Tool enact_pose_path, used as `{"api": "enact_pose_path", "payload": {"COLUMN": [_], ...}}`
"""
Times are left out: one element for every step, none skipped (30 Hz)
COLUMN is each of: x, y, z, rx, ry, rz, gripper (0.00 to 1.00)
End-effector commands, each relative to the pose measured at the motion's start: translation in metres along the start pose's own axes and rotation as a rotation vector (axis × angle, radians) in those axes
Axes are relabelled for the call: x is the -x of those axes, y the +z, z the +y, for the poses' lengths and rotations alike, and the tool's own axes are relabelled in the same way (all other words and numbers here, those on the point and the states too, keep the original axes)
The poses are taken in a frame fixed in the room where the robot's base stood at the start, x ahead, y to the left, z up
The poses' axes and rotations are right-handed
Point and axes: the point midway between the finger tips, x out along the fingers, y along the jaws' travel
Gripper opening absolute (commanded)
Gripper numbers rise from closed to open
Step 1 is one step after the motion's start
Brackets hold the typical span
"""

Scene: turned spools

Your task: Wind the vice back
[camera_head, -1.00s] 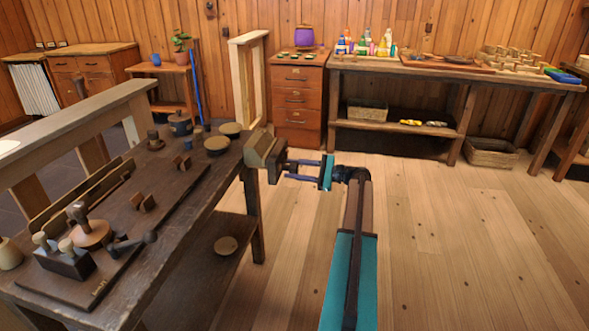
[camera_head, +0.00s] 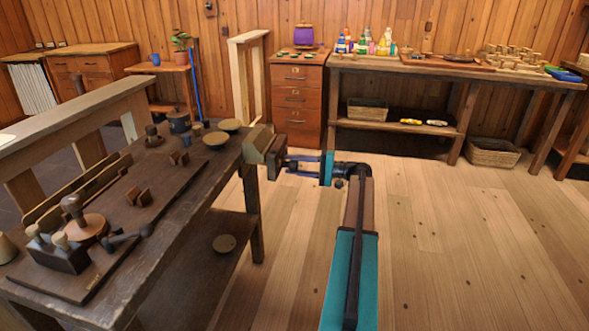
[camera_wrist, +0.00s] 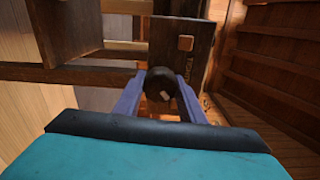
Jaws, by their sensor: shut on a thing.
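The vice (camera_head: 257,143) is fixed at the right end of the dark workbench. Its wooden jaw faces the bench end and its dark front part (camera_head: 277,157) points toward my arm. My gripper (camera_head: 291,163) reaches it from the right, over open floor. In the wrist view, the two blue-violet fingers (camera_wrist: 161,97) are shut on a dark round knob (camera_wrist: 163,82) with a small pale mark. Behind the knob is the vice's dark wooden face with a light square inset (camera_wrist: 185,43). The screw behind the knob is hidden.
The workbench (camera_head: 196,188) carries wooden pieces, bowls and a dark block with knobbed tools (camera_head: 60,252). A drawer cabinet (camera_head: 297,105) and long side table (camera_head: 455,68) stand behind. Floor to the right is clear.

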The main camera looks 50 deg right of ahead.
Motion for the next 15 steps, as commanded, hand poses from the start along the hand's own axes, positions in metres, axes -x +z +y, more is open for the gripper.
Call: {"api": "enact_pose_path", "payload": {"x": [-0.0039,-0.0040,-0.0040,-0.0042,-0.0042,-0.0043,-0.0044,-0.0045,-0.0047,-0.0047,-0.0048,-0.0049,-0.0050,-0.0051,-0.0051], "y": [0.0001,0.0001,0.0001,0.0001,0.0001,0.0001,0.0002,0.0002,0.0002,0.0002,0.0003,0.0003,0.0003,0.0004,0.0004], "z": [0.0020,0.0019,0.0017,0.0016,0.0016,0.0016,0.0017,0.0018,0.0018,0.0018,0.0018,0.0016,0.0014,0.0013,0.0012], "rx": [0.046,0.075,0.113,0.142,0.171,0.208,0.237,0.266,0.304,0.332,0.360,0.399,0.427,0.456,0.494], "ry": [-0.001,-0.001,-0.001,-0.001,-0.001,-0.001,-0.001,-0.002,-0.002,-0.002,-0.002,-0.002,-0.002,-0.002,-0.002], "rz": [-0.002,-0.002,-0.002,-0.002,-0.002,-0.002,-0.002,-0.002,-0.002,-0.002,-0.002,-0.002,-0.002,-0.003,-0.003], "gripper": [0.14,0.14,0.14,0.14,0.14,0.14,0.14,0.14,0.14,0.14,0.14,0.14,0.14,0.14,0.14]}}
